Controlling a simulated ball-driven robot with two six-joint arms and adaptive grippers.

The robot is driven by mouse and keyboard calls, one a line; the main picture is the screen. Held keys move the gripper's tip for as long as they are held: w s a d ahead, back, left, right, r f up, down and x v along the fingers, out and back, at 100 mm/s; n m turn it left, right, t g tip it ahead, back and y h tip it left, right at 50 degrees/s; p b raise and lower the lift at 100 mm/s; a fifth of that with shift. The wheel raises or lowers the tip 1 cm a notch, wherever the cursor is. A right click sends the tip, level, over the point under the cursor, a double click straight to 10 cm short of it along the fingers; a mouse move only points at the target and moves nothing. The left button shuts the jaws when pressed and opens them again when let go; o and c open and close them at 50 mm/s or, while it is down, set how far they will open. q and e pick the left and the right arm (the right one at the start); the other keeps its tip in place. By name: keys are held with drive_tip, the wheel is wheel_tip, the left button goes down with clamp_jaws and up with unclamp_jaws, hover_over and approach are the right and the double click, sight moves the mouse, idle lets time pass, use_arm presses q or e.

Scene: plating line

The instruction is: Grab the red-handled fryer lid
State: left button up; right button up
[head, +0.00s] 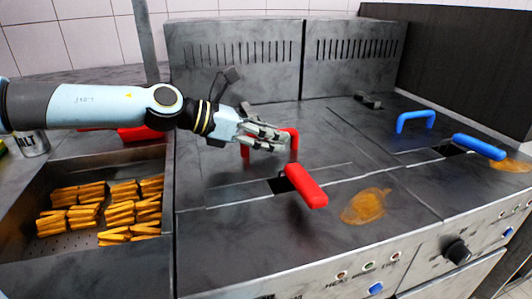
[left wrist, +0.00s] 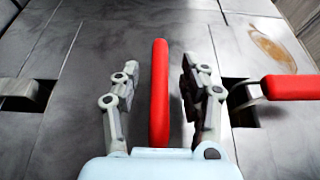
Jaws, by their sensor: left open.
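The fryer lid (head: 322,145) is a flat grey metal plate on the fryer, with an arched red handle (head: 294,137). In the left wrist view the red handle (left wrist: 159,85) stands upright between my two fingers, with a gap to each side. My left gripper (head: 265,137) is open around the handle, not visibly gripping it. In the head view the fingers hide part of the handle. My right gripper is not in view.
A separate red grip (head: 306,186) sticks out at a slot in front of the lid. A similar lid with a blue handle (head: 416,120) and a blue grip (head: 479,147) are on the right. A tray (head: 85,249) of fries lies left. Brown stains mark the fryer top.

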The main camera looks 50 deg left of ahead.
use_arm(q)
drive_tip(key=shift+w, duration=0.15)
drive_tip(key=shift+f, duration=0.1)
clamp_jaws()
idle(0.3)
